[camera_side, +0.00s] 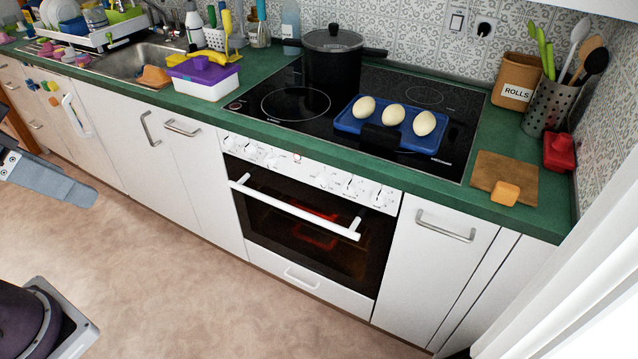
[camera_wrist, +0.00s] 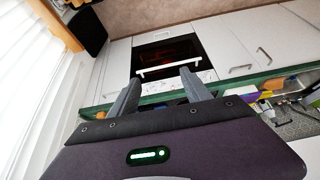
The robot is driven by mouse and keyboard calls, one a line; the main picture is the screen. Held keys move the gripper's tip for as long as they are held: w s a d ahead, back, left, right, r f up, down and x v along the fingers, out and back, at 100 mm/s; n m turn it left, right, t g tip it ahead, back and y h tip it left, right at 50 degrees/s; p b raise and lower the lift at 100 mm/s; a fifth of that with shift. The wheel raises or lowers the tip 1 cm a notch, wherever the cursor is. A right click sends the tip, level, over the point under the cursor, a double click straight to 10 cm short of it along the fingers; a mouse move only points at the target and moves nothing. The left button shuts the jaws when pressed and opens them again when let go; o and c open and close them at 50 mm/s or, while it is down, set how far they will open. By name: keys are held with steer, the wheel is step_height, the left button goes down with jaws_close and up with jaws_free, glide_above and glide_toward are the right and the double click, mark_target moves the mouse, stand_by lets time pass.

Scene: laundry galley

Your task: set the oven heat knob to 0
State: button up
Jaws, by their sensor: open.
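The white oven control panel (camera_side: 308,166) runs under the green counter edge, above the dark oven door. Several white knobs sit in a left group (camera_side: 242,150) and a right group (camera_side: 354,187). Their marks are too small to read, so I cannot tell which is the heat knob or its setting. In the wrist view the scene is upside down, and the panel (camera_wrist: 164,88) shows between and beyond the fingers. My gripper (camera_wrist: 161,76) is open and empty. In the side view part of it (camera_side: 62,184) enters at the left edge, well away from the oven and touching nothing.
The white oven handle (camera_side: 292,207) sticks out below the panel. A black pot (camera_side: 332,62) and a blue tray (camera_side: 372,139) with pale egg-shaped things stand on the hob. Cutting board (camera_side: 494,172) lies at the right. The floor (camera_side: 170,262) before the oven is clear.

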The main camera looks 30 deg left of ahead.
mark_target(320, 183)
steer(key=w+d+r+m+t+h, duration=0.1)
steer(key=w+d+r+m+t, duration=0.15)
steer(key=w, duration=0.75)
steer(key=w+d+r+m+t, duration=0.15)
steer(key=w+r, duration=0.25)
steer(key=w, duration=0.6)
steer(key=w+d+f+m+t, duration=0.1)
steer(key=w+f+m+t, duration=0.2)
steer(key=w, duration=0.7)
steer(key=w+d+m+t, duration=0.2)
steer(key=w+t, duration=0.2)
steer(key=w, duration=0.6)
step_height(320, 183, down, 40)
steer(key=t+y, duration=0.1)
steer(key=shift+m, duration=0.4)
steer(key=w, duration=0.7)
steer(key=shift+f, duration=0.3)
steer(key=shift+w, duration=0.5)
jaws_close()
